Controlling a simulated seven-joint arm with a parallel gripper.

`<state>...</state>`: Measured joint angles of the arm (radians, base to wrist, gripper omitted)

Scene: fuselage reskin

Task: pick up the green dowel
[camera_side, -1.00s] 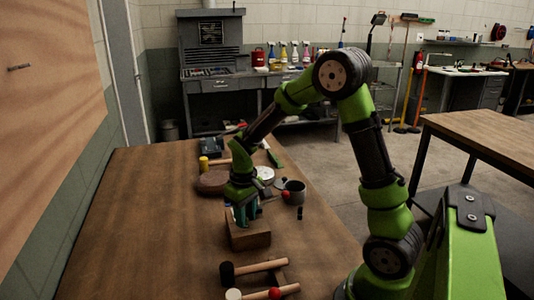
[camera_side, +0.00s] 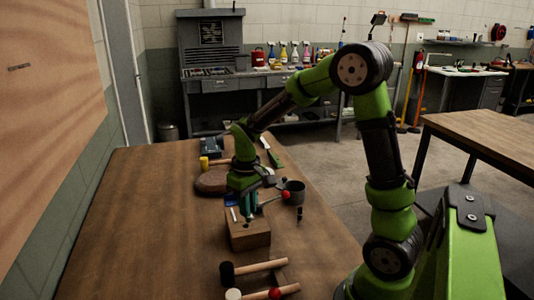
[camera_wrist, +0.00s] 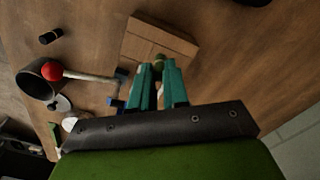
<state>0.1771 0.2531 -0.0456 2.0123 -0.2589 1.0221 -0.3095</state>
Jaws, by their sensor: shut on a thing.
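My gripper (camera_side: 250,203) is above the wooden block (camera_side: 248,238), pointing down. In the wrist view, the teal fingers (camera_wrist: 158,70) are closed on a dark green round piece, the green dowel (camera_wrist: 160,58), whose end shows between the fingertips. The wooden block (camera_wrist: 140,42) lies beyond and below the fingertips there. Most of the dowel is hidden by the fingers, and I cannot tell whether its lower end is clear of the block.
A small black cylinder (camera_side: 299,213) stands nearby. A black-headed mallet (camera_side: 228,273) lies in front. The table's left side is clear.

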